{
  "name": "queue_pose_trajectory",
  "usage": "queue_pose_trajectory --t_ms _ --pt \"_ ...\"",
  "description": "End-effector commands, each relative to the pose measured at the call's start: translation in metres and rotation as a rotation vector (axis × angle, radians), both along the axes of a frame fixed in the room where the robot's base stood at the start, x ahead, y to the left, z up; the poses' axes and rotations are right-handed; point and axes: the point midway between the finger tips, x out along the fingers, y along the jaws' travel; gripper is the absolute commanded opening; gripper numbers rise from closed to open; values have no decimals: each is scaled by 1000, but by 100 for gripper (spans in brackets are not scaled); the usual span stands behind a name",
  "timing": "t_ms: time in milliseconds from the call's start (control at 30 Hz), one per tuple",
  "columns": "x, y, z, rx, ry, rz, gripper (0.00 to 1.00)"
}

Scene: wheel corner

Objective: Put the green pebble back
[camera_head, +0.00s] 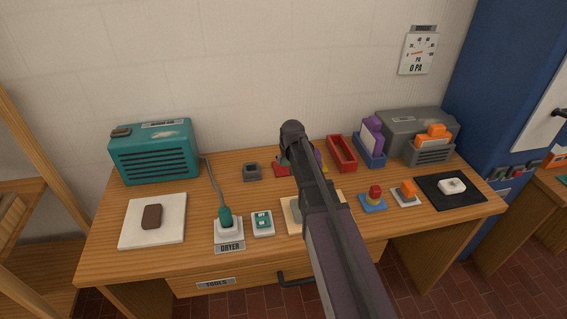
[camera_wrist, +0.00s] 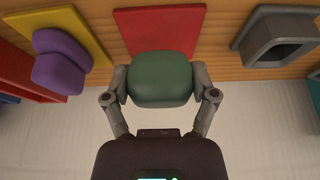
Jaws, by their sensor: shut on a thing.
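The green pebble (camera_wrist: 160,75) is a rounded block between the two fingers of my gripper (camera_wrist: 160,88), shut on it in the wrist view. It overlaps the edge of a flat red square pad (camera_wrist: 160,27); I cannot tell whether it touches the pad. A purple pebble (camera_wrist: 62,62) sits on a yellow pad (camera_wrist: 80,25) to the left in the wrist view. In the head view, my arm hides most of the gripper; the red pad (camera_head: 280,171) shows just left of it.
A grey hollow block (camera_head: 251,172) stands left of the red pad. A red open tray (camera_head: 342,153), a blue holder (camera_head: 370,158) and a grey machine (camera_head: 400,125) stand to the right. A teal box (camera_head: 155,152) is at the back left. The wall is close behind.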

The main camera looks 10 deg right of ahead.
Motion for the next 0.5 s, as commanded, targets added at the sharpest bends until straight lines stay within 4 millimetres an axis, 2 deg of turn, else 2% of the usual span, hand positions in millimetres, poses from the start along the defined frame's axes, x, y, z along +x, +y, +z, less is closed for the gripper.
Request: queue_pose_trajectory --t_ms 500 --pt "8 0 -1 0 0 -1 37"
